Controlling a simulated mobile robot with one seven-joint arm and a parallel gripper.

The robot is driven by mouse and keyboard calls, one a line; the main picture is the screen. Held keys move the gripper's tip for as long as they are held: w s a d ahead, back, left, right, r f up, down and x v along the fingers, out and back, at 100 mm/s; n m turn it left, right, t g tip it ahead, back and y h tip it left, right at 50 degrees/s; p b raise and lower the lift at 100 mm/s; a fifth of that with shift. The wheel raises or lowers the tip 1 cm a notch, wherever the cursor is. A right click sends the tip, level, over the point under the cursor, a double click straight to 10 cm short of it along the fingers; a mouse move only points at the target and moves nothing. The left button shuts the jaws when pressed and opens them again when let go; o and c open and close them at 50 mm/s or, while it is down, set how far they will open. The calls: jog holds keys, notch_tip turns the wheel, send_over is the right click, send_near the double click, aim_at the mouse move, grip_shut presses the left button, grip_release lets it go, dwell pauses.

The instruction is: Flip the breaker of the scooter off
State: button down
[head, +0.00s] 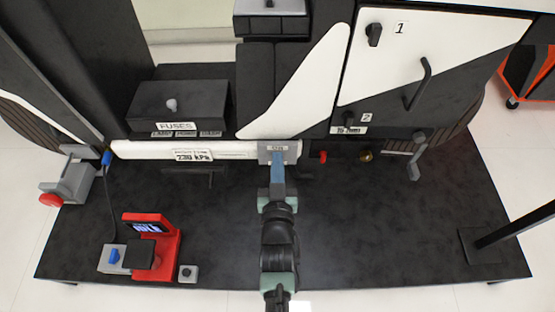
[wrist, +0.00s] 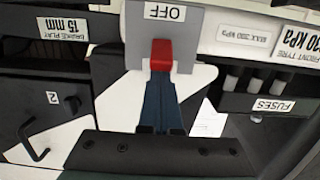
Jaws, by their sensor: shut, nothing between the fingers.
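The breaker is a grey plate (head: 292,150) on the white lower rail of the scooter, just ahead of my arm in the head view. In the wrist view the plate (wrist: 188,48) carries an OFF label (wrist: 165,12), upside down, and a red lever (wrist: 161,50). My gripper (head: 278,160) is shut and empty, and its blue fingertips (wrist: 160,78) are right at the end of the red lever. I cannot tell whether they touch it. The head view does not show the lever clearly behind my fingers.
A fuse box (head: 178,105) is up and left. A red knob (head: 323,157), a brass knob (head: 366,155) and a grey lever (head: 416,158) are to the right. A red-framed device (head: 152,228) stands on the dark platform (head: 360,235), which is otherwise largely clear.

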jog(key=shift+f+t+b, duration=0.3)
jog(key=shift+f+b, duration=0.05)
jog(key=shift+b, duration=0.45)
jog(key=shift+s+r+t+b, duration=0.1)
jog(key=shift+t+b, duration=0.2)
jog(key=shift+b, duration=0.05)
